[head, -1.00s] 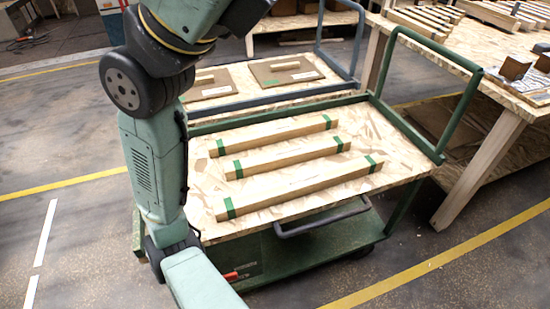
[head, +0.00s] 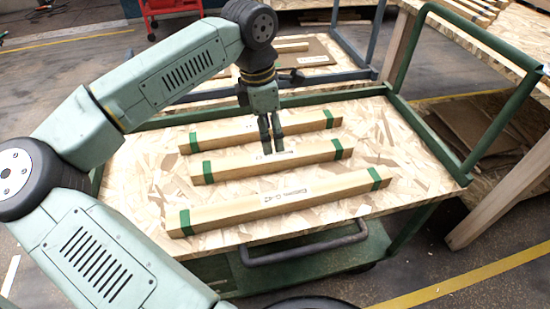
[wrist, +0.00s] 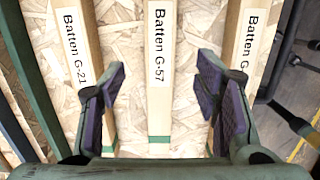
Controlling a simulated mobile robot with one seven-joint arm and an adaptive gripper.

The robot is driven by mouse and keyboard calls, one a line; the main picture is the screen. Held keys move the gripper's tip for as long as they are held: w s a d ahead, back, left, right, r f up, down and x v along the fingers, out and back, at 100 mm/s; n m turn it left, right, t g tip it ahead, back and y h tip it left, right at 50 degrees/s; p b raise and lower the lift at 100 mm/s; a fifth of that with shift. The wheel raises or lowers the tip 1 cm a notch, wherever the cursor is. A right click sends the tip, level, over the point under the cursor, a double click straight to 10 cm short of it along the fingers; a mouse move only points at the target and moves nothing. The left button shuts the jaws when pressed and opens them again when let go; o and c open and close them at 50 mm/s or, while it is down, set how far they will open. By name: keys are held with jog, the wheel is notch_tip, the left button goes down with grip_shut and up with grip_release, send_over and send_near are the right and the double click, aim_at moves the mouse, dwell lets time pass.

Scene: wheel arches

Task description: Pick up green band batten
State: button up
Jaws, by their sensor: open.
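Three pale wooden battens with green end bands lie roughly parallel on the cart top: a back one (head: 255,131), a middle one (head: 225,168) and a long front one (head: 270,203). In the wrist view the middle batten (wrist: 160,50) reads "Batten G-57", the back batten (wrist: 75,35) reads "Batten G-21", and the front batten's label (wrist: 250,40) is cut off after "G". My gripper (head: 272,150) points down at the middle batten. In the wrist view my gripper (wrist: 162,75) is open and empty, its fingers on either side of Batten G-57. I cannot tell its exact height.
The green cart's chipboard top (head: 395,150) has bare room at its right end. A green upright handle (head: 500,130) stands at the right, and a dark handle (head: 305,243) juts from the front. Another cart stands behind; a wooden workbench (head: 500,200) is at right.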

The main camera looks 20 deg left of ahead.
aim_at(274, 155)
jog(key=f, duration=0.5)
jog(key=d+f, duration=0.1)
jog(key=f, duration=0.2)
jog(key=shift+w+f+p, duration=0.25)
jog(key=shift+w+p, duration=0.1)
jog(key=shift+c, duration=0.2)
jog(key=c, duration=1.2)
